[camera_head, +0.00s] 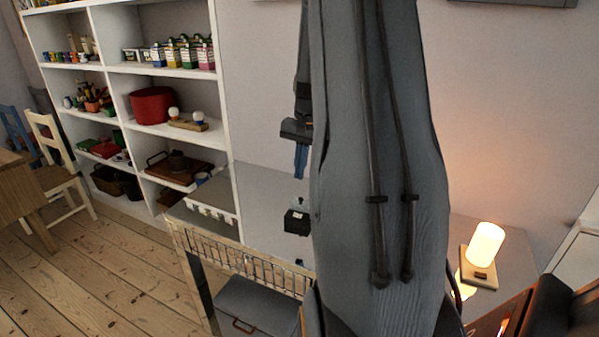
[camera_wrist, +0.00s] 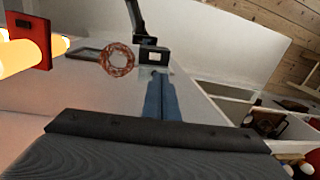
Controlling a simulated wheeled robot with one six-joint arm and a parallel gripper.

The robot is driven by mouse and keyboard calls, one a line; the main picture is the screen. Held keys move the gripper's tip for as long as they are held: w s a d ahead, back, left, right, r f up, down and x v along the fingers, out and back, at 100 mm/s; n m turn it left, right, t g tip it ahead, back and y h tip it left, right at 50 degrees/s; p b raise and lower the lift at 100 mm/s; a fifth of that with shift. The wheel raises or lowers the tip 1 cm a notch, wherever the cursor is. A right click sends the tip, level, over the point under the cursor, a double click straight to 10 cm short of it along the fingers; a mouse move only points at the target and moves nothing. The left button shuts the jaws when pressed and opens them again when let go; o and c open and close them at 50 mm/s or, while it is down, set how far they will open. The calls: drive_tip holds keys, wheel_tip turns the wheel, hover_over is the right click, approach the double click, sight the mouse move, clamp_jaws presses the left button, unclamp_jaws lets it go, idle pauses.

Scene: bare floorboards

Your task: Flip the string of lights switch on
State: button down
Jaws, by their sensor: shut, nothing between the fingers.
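My gripper (camera_head: 300,176) points down with its blue fingers together and empty. In the wrist view its fingertips (camera_wrist: 156,76) point toward a small black box with a pale face (camera_wrist: 153,55). I cannot clearly make out a string of lights. My arm hides the middle of the head view.
A lit lamp (camera_head: 486,244) on a wooden base stands at right. A white shelf (camera_head: 228,120) stands behind. In the wrist view a reddish ring (camera_wrist: 117,60) lies near the box.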

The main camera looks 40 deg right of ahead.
drive_tip(key=s+a+n, duration=0.2)
drive_tip(key=a+n, duration=0.3)
drive_tip(key=a, duration=1.2)
drive_tip(key=s+a+f+n, duration=0.1)
drive_tip(key=s+a+n, duration=0.2)
drive_tip(key=s+a, duration=0.2)
drive_tip(key=s+a+f+n, duration=0.1)
drive_tip(key=s+a+n, duration=0.3)
drive_tip(key=a, duration=0.8)
drive_tip(key=s, duration=0.2)
drive_tip(key=shift+s+h+b, duration=0.3)
drive_tip(key=shift+b, duration=0.05)
